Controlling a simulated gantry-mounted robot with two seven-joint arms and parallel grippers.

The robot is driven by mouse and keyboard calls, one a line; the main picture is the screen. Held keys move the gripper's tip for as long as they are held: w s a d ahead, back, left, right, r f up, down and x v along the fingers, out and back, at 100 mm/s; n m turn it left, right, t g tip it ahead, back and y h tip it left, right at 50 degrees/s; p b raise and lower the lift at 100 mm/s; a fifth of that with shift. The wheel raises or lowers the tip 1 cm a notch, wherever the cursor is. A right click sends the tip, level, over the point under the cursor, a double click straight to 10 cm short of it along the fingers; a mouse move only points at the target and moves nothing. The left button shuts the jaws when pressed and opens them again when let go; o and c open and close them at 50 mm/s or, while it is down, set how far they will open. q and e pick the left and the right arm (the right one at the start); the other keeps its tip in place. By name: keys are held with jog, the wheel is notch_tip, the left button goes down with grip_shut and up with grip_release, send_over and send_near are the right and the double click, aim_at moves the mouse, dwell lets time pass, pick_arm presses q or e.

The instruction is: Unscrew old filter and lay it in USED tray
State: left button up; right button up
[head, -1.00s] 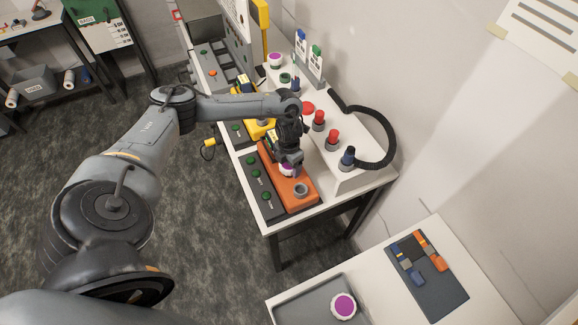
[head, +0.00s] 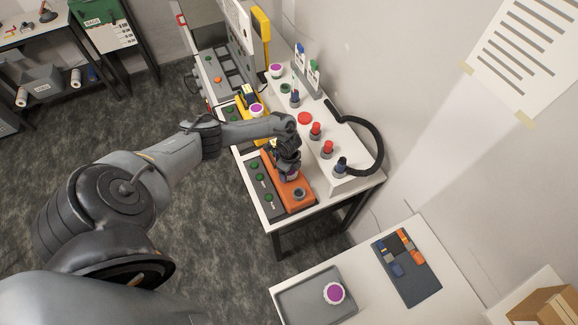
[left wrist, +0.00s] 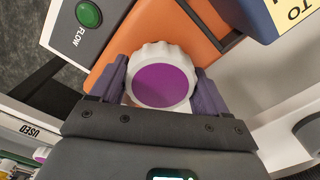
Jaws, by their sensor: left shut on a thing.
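My left gripper (head: 290,168) is shut on a round white filter with a purple top (left wrist: 162,82), its fingers on both sides of the ribbed rim. The filter is over the orange block (left wrist: 150,28), which also shows in the head view (head: 305,205). I cannot tell whether it is seated or lifted. A bare grey round fitting (head: 299,194) shows at the block's near end. My right gripper is not in view.
A grey tray (head: 291,305) on the near table holds another purple-topped filter (head: 334,293); no label is readable on it. A panel with green buttons (head: 263,192) adjoins the orange block. Red knobs (head: 327,147) and a black hose (head: 377,150) stand close to the right.

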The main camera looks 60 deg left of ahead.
pick_arm(q)
jog(key=n, duration=0.1)
jog(key=n+p, duration=0.1)
jog(key=n, duration=0.2)
jog(key=shift+s+d+r+p, duration=0.1)
jog(key=shift+r+p, duration=0.15)
jog(key=shift+p, duration=0.1)
jog(key=shift+f+n, duration=0.25)
jog(key=shift+n, duration=0.95)
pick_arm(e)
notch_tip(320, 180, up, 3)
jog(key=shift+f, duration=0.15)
pick_arm(q)
jog(key=o, duration=1.1)
jog(key=shift+o, duration=0.2)
